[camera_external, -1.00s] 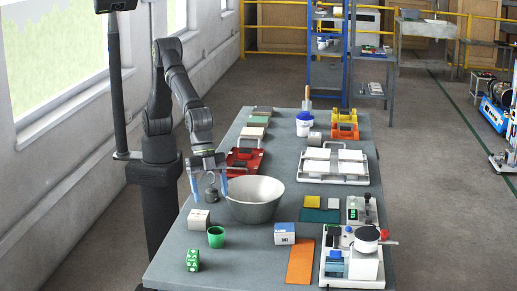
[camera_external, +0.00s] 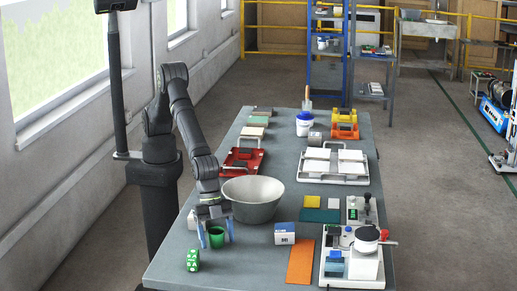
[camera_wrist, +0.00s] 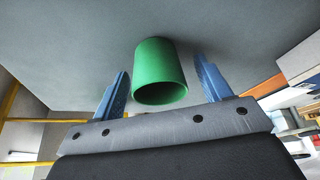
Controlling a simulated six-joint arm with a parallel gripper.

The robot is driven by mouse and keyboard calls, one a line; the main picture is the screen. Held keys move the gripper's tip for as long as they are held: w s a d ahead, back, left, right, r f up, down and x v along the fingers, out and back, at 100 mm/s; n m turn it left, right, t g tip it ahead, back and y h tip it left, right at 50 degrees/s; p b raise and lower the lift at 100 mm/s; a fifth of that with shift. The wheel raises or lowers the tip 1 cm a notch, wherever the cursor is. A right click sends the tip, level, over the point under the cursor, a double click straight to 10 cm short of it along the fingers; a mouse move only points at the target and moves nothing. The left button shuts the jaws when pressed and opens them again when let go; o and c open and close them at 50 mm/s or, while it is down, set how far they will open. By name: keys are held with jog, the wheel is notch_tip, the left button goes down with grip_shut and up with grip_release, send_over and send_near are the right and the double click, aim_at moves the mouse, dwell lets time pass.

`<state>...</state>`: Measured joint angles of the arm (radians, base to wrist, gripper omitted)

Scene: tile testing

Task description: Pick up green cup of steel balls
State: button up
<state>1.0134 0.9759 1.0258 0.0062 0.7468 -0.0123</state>
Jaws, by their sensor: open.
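The green cup (camera_external: 216,238) stands on the grey table near its front left. In the wrist view the cup (camera_wrist: 159,72) shows its side and dark opening between my two blue fingers. My gripper (camera_external: 217,240) is open, with one finger on each side of the cup in the outside view. In the wrist view my gripper (camera_wrist: 163,85) shows a gap between each finger and the cup. The steel balls inside the cup cannot be made out.
A large metal bowl (camera_external: 252,203) stands just behind the cup to the right. A green and white block (camera_external: 193,260) is in front of it at left. A white box (camera_external: 194,218) is partly hidden by my gripper. A blue and white box (camera_external: 284,233) stands to the right.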

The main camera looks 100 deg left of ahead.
jog(key=shift+f, duration=0.1)
jog(key=c, duration=1.1)
